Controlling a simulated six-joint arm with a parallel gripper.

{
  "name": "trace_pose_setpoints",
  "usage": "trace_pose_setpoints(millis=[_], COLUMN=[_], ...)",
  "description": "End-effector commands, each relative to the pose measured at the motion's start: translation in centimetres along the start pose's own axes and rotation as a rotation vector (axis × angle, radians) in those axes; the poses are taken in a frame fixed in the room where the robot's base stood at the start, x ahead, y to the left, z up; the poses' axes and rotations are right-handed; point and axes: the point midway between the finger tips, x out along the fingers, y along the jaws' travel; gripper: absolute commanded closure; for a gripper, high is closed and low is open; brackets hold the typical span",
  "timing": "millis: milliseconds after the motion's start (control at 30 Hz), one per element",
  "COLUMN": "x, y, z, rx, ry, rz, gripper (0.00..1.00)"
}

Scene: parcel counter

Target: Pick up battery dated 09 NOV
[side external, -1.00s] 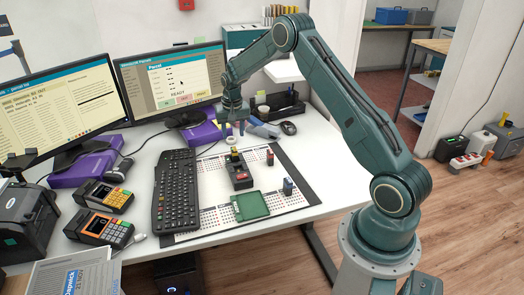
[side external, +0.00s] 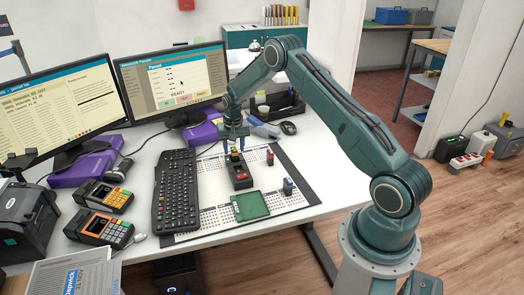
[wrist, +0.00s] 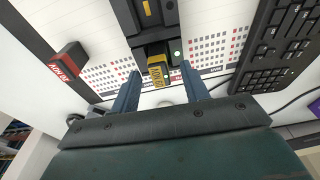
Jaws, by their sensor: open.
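A battery with a yellow label (wrist: 158,76) stands at the far end of a dark holder (side external: 240,178) on the white board. Its label print is too small to read surely. My gripper (side external: 234,143) is open just above it, pointing down. In the wrist view the fingers of my gripper (wrist: 159,84) are apart, one on each side of the yellow battery, with gaps visible. A red-labelled battery (wrist: 66,61) stands off to the left there; it also shows on the board's right side (side external: 270,158). A blue-labelled battery (side external: 288,187) stands nearer the front right.
A green tray (side external: 250,206) lies on the board in front of the holder. A black keyboard (side external: 176,190) lies left of the board. The board between holder and red battery is clear.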

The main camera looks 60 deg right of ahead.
Motion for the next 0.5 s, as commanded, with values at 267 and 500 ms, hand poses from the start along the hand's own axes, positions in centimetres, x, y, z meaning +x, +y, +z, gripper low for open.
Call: trace_pose_setpoints(millis=[267,500], x=[2.2,2.3], y=[0.0,0.0], z=[0.0,0.0], rx=[0.000,0.000], ry=[0.000,0.000], rz=[0.000,0.000], gripper=[0.55,0.55])
